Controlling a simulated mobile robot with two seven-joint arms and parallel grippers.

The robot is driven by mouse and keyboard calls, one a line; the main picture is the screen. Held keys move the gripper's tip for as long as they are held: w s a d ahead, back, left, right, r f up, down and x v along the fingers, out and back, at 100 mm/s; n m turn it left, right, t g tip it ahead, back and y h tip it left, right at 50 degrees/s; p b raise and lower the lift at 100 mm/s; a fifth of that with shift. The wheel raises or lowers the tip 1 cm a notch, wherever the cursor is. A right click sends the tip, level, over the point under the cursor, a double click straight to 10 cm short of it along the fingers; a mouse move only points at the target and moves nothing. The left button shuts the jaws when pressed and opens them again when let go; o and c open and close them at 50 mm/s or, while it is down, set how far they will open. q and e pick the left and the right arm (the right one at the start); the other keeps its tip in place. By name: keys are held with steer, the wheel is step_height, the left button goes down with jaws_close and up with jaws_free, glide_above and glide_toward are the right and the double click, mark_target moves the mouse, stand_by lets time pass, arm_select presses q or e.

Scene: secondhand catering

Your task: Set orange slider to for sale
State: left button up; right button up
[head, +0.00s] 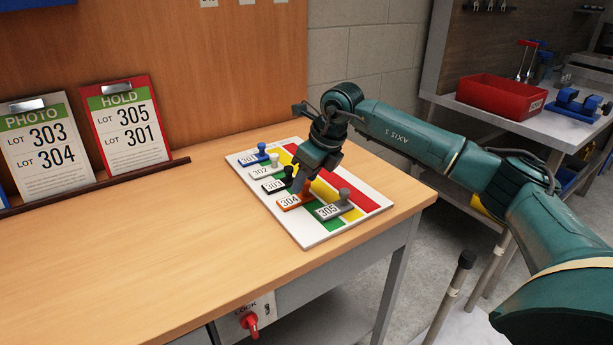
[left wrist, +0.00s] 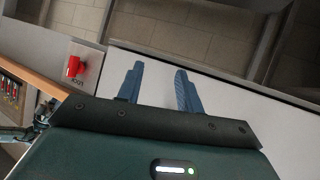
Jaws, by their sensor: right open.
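The orange slider (head: 285,203), labelled 304, sits on a white board (head: 311,242) with green, yellow and red stripes. Its plate lies toward the board's front left side; its knob is mostly hidden by my right gripper. My right gripper (head: 308,183) points down over the orange slider, with its jaws open; I cannot tell whether the fingers touch the knob. In the left wrist view, my left gripper (left wrist: 160,84) has its two blue fingers apart with nothing between them. No "for sale" lettering is readable.
Sliders 303 (head: 271,186) and 305 (head: 327,212) flank the orange one closely. Sliders 302 (head: 262,172) and 301 (head: 247,159) are farther back. A PHOTO card (head: 47,148) and a HOLD card (head: 125,122) stand left. A red lock knob (head: 250,323) is on the table's front.

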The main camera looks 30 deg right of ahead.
steer(key=v, duration=1.3)
steer(key=shift+r, duration=0.1)
